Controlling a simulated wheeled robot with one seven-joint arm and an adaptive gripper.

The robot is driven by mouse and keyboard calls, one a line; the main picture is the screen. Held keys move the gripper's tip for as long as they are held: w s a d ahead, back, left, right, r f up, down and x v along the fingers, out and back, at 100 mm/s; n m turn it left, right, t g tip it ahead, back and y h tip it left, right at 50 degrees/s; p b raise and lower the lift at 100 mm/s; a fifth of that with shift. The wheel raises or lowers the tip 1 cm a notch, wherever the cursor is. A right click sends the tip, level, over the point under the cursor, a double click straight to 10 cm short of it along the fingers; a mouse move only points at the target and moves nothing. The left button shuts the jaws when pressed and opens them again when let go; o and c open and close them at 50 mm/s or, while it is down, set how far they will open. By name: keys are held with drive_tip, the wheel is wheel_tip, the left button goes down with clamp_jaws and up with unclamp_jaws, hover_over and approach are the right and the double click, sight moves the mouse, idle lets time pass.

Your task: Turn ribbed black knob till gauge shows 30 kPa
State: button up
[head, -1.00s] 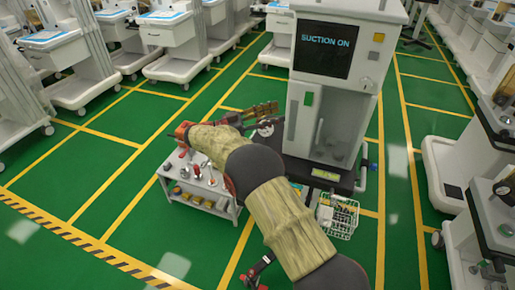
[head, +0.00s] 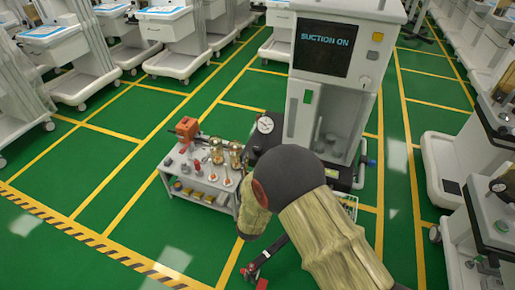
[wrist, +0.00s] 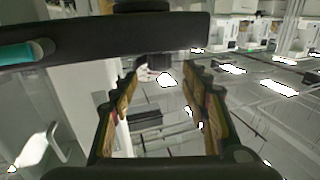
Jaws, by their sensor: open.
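The gauge (head: 265,124) shows in the head view as a small round white dial at the left front of the suction tower. Its reading is too small to make out. In the wrist view, a ribbed black knob (wrist: 153,62) shows under a dark bar, beyond and between my fingertips. My gripper (wrist: 160,73) is open, with a finger on either side of the view and nothing held between them. In the head view my gripper is hidden behind my arm. I cannot tell whether a finger touches the knob.
The dark bar (wrist: 120,38) with a teal end crosses the wrist view.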

sight(257, 151)
drive_tip(key=w, duration=0.2)
drive_tip(key=w+b, duration=0.1)
drive_tip(key=w, duration=0.2)
drive_tip(key=w+b, duration=0.1)
drive_tip(key=w, duration=0.1)
drive_tip(key=shift+w+d, duration=0.3)
drive_tip(key=shift+d, duration=0.1)
drive_tip(key=shift+c, duration=0.2)
drive_tip(key=c, duration=1.1)
